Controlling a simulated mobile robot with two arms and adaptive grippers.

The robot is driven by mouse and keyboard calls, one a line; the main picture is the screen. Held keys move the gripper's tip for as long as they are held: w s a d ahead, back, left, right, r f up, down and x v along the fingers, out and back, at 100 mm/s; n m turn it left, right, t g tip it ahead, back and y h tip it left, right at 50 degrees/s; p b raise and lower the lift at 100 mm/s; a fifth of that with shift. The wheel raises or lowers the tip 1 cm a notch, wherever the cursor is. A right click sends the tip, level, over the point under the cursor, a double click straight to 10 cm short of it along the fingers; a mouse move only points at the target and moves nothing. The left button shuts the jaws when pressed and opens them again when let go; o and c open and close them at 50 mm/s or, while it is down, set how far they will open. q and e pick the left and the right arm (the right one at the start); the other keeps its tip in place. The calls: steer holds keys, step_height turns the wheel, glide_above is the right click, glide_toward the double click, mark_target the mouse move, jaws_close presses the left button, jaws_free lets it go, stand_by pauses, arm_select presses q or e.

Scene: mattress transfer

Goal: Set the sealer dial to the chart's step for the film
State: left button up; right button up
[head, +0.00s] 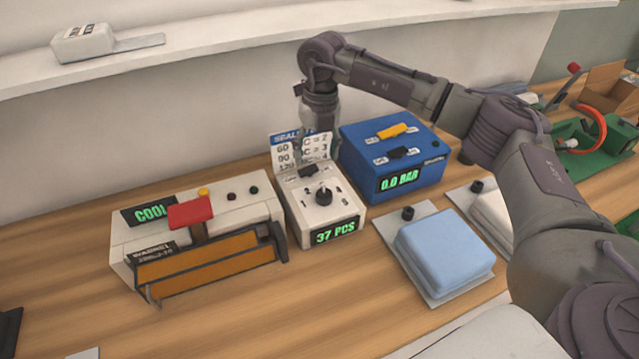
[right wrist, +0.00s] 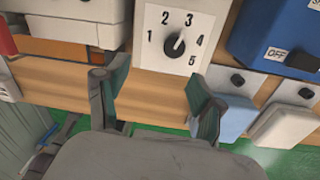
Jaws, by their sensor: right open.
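The white dial box (head: 304,222) stands mid-table with a black knob (head: 324,196) on top and a green "37 PCS" display. In the right wrist view the dial (right wrist: 174,46) is ringed by numbers 1 to 5; its pointer leans up and right, roughly toward 3, exact step unclear. A chart (head: 287,150) behind it reads 60, 90, 120 beside 2, 3, 4, partly hidden by my gripper. The sealer (head: 265,210) at left has a red handle and a "COOL" display. My right gripper (head: 317,148) is open and empty, pointing down above the dial box. My left gripper is out of view.
A blue box (head: 432,148) with switches and a "0.0 BAR" display stands right of the dial box. A pale blue pad (head: 445,250) lies on a plate in front. A shelf (head: 230,40) runs behind. The table front left is mostly clear.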

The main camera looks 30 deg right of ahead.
mark_target(324, 193)
steer(key=shift+h, duration=0.4)
steer(key=f+p, duration=0.1)
steer(key=f, duration=0.2)
steer(key=d+f+p, duration=0.1)
steer(key=f, duration=0.3)
steer(key=d+f+p, duration=0.1)
steer(key=f, duration=0.3)
steer(key=shift+s+f, duration=0.15)
steer(key=shift+f, duration=0.7)
steer(key=c, duration=1.1)
steer(key=shift+c, duration=0.2)
